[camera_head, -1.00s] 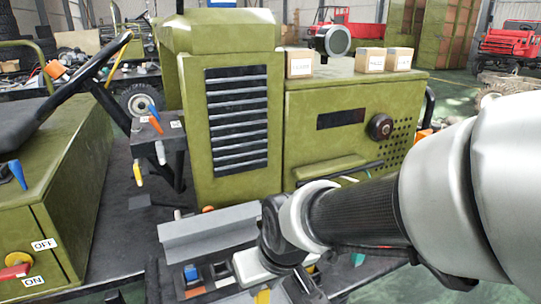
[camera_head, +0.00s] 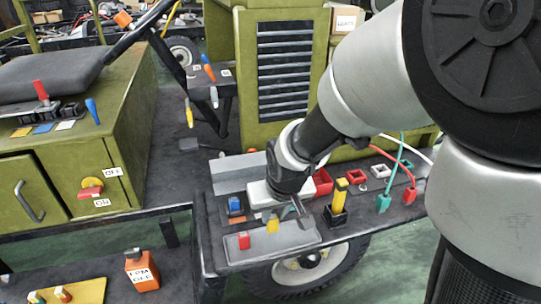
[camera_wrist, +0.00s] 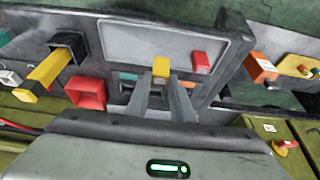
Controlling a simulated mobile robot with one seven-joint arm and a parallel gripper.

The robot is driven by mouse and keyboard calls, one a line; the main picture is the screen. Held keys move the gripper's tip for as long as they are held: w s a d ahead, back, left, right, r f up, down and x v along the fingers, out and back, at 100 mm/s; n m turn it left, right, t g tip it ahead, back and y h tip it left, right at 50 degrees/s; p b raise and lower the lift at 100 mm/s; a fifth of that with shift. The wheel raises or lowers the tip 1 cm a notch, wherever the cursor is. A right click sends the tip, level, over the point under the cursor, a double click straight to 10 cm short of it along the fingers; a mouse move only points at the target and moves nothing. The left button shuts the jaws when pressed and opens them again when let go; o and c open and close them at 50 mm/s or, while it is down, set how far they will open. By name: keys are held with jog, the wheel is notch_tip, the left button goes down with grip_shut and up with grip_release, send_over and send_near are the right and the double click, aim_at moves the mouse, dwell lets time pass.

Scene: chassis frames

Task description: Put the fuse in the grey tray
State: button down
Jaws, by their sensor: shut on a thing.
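My gripper (camera_wrist: 160,80) is shut on a small yellow fuse (camera_wrist: 161,66) with a pale lower part, held between the fingertips. In the wrist view the fuse overlaps the near edge of the grey tray (camera_wrist: 125,40); I cannot tell whether it touches the tray. In the head view the yellow fuse (camera_head: 272,226) shows above the shallow tray (camera_head: 290,237), below my gripper's pale body. A red block (camera_head: 243,240) lies at the tray's left end; it also shows in the wrist view (camera_wrist: 200,61).
A tall yellow piece (camera_head: 340,193) stands in a black socket right of the tray. A blue piece (camera_head: 235,205) is in a black holder to the left. Red sockets (camera_head: 322,181) and red and green cabled plugs (camera_head: 384,201) lie behind and right. An orange box (camera_head: 141,270) stands lower left.

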aim_at(274, 224)
jog(key=shift+f+b, duration=0.5)
jog(key=shift+f, duration=1.35)
jog(key=shift+f, duration=0.1)
jog(key=shift+f, duration=0.15)
jog(key=c, duration=1.5)
grip_release()
jog(key=shift+c, duration=0.2)
